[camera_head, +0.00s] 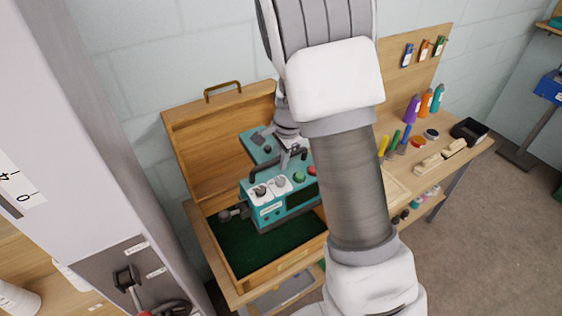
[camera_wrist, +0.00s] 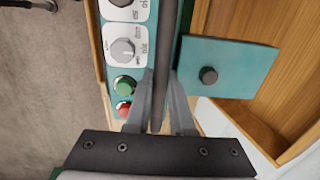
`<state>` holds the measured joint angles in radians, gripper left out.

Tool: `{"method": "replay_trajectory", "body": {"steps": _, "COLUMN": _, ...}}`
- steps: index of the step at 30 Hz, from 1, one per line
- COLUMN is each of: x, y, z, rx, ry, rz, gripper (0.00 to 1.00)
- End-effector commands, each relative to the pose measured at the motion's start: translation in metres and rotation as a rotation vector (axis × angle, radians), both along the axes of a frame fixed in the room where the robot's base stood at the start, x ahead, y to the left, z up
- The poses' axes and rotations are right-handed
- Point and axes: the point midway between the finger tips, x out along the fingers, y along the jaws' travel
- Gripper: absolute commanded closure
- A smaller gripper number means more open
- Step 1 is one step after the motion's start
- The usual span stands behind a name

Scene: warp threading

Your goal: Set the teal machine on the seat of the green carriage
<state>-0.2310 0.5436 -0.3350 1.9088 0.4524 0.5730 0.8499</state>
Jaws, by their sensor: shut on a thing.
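The teal machine (camera_head: 272,212) has white dial panels, green and red buttons and a dark carry handle. It is upright over the green-lined wooden case; I cannot tell whether it touches the floor of the case. My gripper (camera_head: 292,157) is shut on the handle from above. In the wrist view my gripper (camera_wrist: 160,92) has its fingers on both sides of the dark handle bar (camera_wrist: 167,40). A teal plate with a dark knob (camera_wrist: 225,58) shows beside the handle. My arm hides part of the machine's right side. I cannot make out a green carriage or its seat.
The wooden case (camera_head: 246,284) stands on a workbench with its lid (camera_head: 205,130) raised behind. Right of my arm are colored bottles (camera_head: 412,108), wooden blocks (camera_head: 430,166) and a black tray (camera_head: 469,132). A grey cabinet (camera_head: 100,110) stands close at left.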

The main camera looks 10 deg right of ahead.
Motion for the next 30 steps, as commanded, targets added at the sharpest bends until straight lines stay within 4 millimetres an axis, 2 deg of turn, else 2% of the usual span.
{"method": "replay_trajectory", "body": {"steps": 1, "x": 0.002, "y": 0.000, "z": 0.007, "rx": 0.000, "ry": -0.006, "rz": 0.000, "gripper": 1.00}}
{"method": "replay_trajectory", "body": {"steps": 15, "x": 0.002, "y": 0.000, "z": 0.035, "rx": 0.000, "ry": -0.006, "rz": 0.001, "gripper": 1.00}}
{"method": "replay_trajectory", "body": {"steps": 30, "x": 0.001, "y": 0.000, "z": 0.036, "rx": 0.000, "ry": -0.005, "rz": 0.005, "gripper": 1.00}}
